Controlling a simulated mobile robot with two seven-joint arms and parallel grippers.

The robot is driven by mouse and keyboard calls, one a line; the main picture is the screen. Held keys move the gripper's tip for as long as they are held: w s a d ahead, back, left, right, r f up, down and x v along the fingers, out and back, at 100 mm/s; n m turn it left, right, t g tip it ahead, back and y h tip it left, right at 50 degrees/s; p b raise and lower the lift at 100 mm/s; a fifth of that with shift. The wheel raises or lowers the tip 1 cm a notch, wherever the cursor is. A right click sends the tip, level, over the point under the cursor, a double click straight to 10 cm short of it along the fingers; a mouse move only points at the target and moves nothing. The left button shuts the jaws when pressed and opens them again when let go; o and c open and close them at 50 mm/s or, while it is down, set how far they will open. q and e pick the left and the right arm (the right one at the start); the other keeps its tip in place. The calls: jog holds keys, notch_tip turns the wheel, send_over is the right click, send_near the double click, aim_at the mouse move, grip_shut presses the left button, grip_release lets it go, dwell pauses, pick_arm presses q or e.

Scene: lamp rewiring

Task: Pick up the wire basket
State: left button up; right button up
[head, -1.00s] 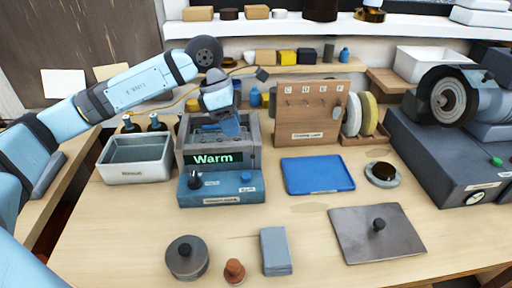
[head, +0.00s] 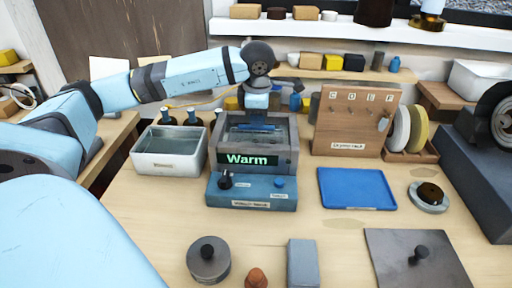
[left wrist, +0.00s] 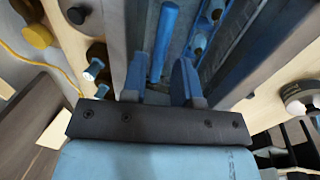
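The tank (head: 285,158) has a sign that reads "Warm". My left gripper (head: 258,122) is over it, pointing down. In the left wrist view, the two blue fingers of my left gripper (left wrist: 162,82) stand apart. A blue bar (left wrist: 163,42), perhaps the wire basket's handle, lies between and beyond them, with gaps on both sides. I cannot tell how far below the fingertips it is. The basket's mesh is not clearly seen; the gripper and tank walls hide much of the inside. My right gripper is not in view.
A white bin (head: 168,163) stands just left of the tank. A wooden board with hooks (head: 354,120) stands at the right, behind a blue tray (head: 356,188). A blue control box (head: 250,193) is in front of the tank. A lidded round pot (head: 208,262) is nearer me.

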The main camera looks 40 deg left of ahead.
pick_arm(q)
jog(key=f, duration=0.4)
jog(key=shift+w+a+f, duration=0.2)
jog(key=shift+w+f, duration=0.15)
grip_shut()
jog(key=shift+r, duration=0.15)
